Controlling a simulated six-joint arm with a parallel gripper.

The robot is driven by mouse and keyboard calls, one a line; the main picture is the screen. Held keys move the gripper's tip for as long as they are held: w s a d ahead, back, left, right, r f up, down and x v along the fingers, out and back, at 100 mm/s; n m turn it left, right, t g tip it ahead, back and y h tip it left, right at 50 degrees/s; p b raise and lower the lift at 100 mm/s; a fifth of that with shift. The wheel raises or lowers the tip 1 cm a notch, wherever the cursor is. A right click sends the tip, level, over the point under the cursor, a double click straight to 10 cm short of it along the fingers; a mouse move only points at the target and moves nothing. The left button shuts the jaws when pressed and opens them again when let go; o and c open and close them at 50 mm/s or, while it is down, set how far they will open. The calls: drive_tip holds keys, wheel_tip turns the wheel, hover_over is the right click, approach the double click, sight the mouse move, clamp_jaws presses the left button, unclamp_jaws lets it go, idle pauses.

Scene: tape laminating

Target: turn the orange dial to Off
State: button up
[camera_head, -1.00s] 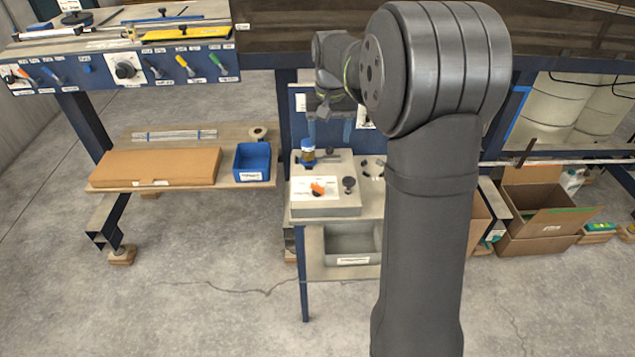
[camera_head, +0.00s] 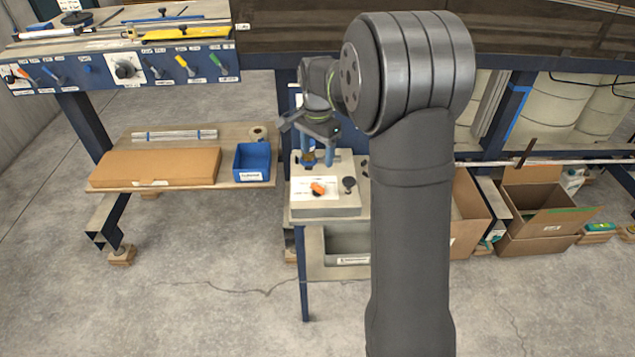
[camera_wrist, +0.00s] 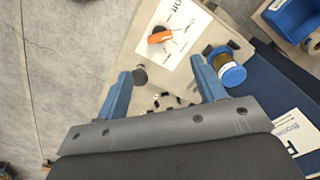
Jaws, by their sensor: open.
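The orange dial (camera_head: 318,188) sits on a white label plate on top of a grey box (camera_head: 334,208) on the small stand. In the wrist view the orange dial (camera_wrist: 160,37) shows beyond my fingertips, with printed marks around it that are too small to read surely. My gripper (camera_head: 318,154) is above the back part of the box, behind the dial in the head view. In the wrist view my gripper (camera_wrist: 160,82) has its two blue fingers spread wide with nothing between them. The dial is apart from the fingers.
A black knob (camera_head: 349,183) stands right of the dial. A blue bin (camera_head: 252,162) and a flat cardboard box (camera_head: 155,166) lie on the left shelf.

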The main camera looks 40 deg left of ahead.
sight(318, 186)
wheel_tip(318, 186, down, 12)
drive_tip(key=shift+r, duration=0.25)
drive_tip(key=c, duration=1)
drive_tip(key=shift+n, duration=0.4)
drive_tip(key=n, duration=0.3)
drive_tip(key=shift+n, duration=2.5)
